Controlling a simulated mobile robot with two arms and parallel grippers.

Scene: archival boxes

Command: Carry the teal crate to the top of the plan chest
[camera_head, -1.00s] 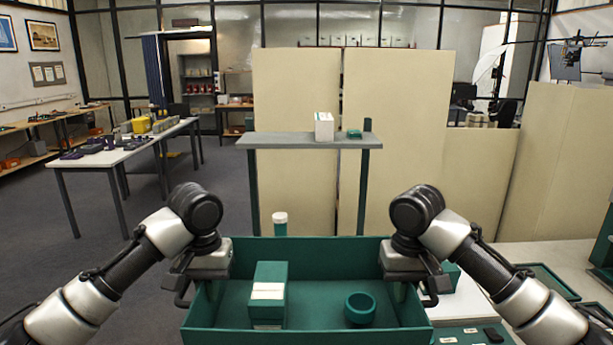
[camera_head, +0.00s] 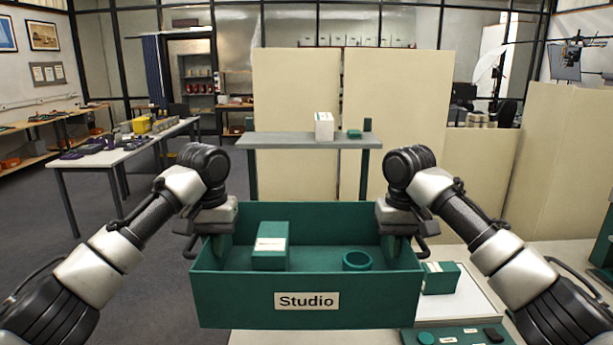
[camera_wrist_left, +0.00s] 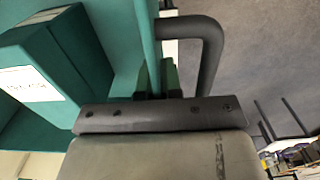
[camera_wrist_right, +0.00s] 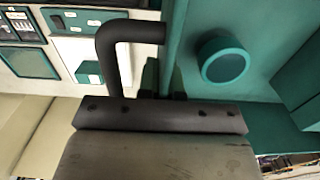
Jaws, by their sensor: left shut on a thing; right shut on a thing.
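The teal crate (camera_head: 240,299) hangs level in front of me, with a "Studio" label on its near wall. My left gripper (camera_head: 217,238) is shut on its left wall and my right gripper (camera_head: 396,237) is shut on its right wall. Inside the crate are a teal box (camera_head: 271,246) with a white label and a small round teal cup (camera_head: 357,261). The left wrist view shows the box (camera_wrist_left: 60,60) beside the gripped wall; the right wrist view shows the cup (camera_wrist_right: 223,62). I cannot tell which piece of furniture is the plan chest.
A pale table (camera_head: 470,285) below and right of the crate holds a teal box (camera_head: 440,278) and a teal tray (camera_head: 455,336). A grey shelf (camera_head: 280,140) stands ahead with a white box (camera_head: 324,126) on it. Cream panels (camera_head: 395,110) stand behind. Open floor (camera_head: 130,235) lies left.

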